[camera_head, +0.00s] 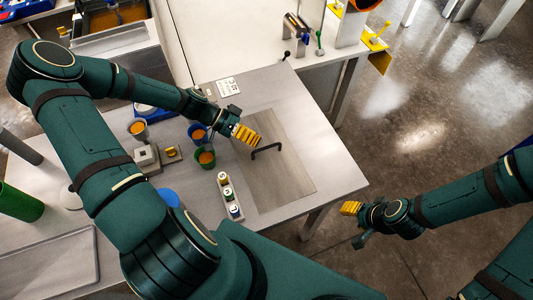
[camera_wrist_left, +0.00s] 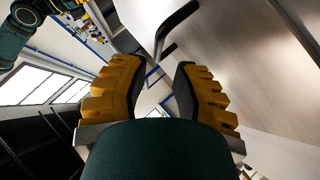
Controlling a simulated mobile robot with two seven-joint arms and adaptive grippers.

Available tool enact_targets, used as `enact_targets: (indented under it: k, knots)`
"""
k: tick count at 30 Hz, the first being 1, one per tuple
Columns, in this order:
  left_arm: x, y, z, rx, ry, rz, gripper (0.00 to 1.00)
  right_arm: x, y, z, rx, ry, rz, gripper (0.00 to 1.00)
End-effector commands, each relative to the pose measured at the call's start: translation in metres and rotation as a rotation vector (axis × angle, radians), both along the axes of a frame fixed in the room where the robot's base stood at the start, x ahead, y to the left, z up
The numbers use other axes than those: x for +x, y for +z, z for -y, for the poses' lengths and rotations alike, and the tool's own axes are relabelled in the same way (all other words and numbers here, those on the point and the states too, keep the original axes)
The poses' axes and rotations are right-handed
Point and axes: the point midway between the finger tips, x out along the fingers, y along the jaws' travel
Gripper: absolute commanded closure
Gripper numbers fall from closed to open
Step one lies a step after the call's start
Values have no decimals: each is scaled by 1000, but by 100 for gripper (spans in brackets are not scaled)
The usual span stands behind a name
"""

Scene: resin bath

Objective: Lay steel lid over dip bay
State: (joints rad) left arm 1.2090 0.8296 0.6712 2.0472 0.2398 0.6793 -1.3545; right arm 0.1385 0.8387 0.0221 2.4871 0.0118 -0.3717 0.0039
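The steel lid (camera_head: 287,183) is a flat brushed rectangle with a black bar handle (camera_head: 266,150), lying on the grey bench in the head view. The handle also shows in the left wrist view (camera_wrist_left: 172,27), beyond the fingertips. My left gripper (camera_head: 246,134) has yellow ribbed fingers and is just up and left of the handle. In the left wrist view its fingers (camera_wrist_left: 157,75) stand apart with nothing between them. My right gripper (camera_head: 351,208) is beyond the bench's right edge, its opening unclear. An open steel tank (camera_head: 112,41) with orange-brown contents, possibly the dip bay, is at upper left.
Orange-filled blue (camera_head: 198,131) and green (camera_head: 205,157) cups stand left of the lid. A rack of small bottles (camera_head: 230,197) sits near the lid's left edge. A white bench (camera_head: 220,35) with small tools adjoins behind. The bench right of the lid is clear.

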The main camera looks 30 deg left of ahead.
Motion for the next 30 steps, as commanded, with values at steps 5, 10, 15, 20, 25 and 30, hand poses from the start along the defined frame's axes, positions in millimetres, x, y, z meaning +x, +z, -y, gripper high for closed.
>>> enact_targets:
  k: [5,10,15,20,25,30]
  knots:
    - [0,-7,14,-3,-3,-1,73,0,0,0,0,0,0,53]
    - [1,-21,35,-3,-3,-1,73,0,0,0,0,0,0,53]
    - [3,-28,45,0,1,-1,73,0,0,0,0,0,0,53]
    - [3,-28,46,1,1,-1,73,0,0,0,0,0,0,53]
    - [3,-28,46,0,1,-1,100,0,0,0,0,0,0,53]
    - [3,-28,46,0,0,0,100,0,0,0,0,0,0,53]
